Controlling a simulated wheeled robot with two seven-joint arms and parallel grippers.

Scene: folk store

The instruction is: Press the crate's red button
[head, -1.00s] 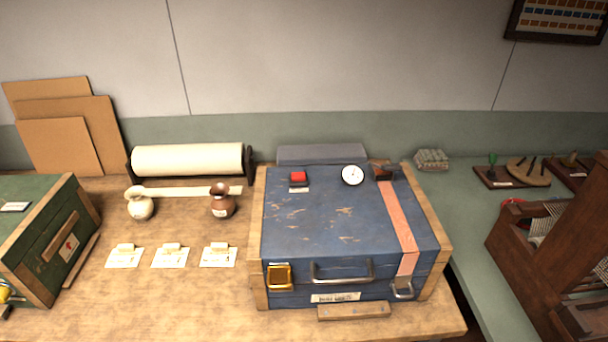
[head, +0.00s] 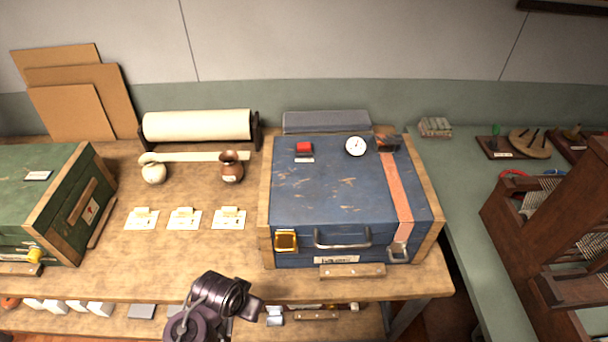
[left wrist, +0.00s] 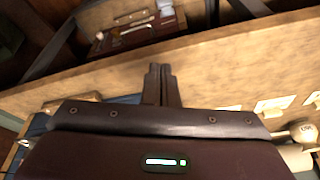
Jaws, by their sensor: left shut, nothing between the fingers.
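The blue crate (head: 325,205) with wooden corner edges stands on the right part of the wooden table, its lid shut. The red button (head: 304,147) sits on the lid near its back left, above a small white label. A round white dial (head: 356,146) is to its right. My left arm shows at the bottom of the head view, in front of the table edge and well short of the button. In the left wrist view my left gripper (left wrist: 161,72) is shut and empty, with the table edge behind it. My right gripper is not in view.
A gold latch (head: 286,242), a handle and an orange strap (head: 397,190) are on the crate. A paper roll (head: 197,125) lies behind.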

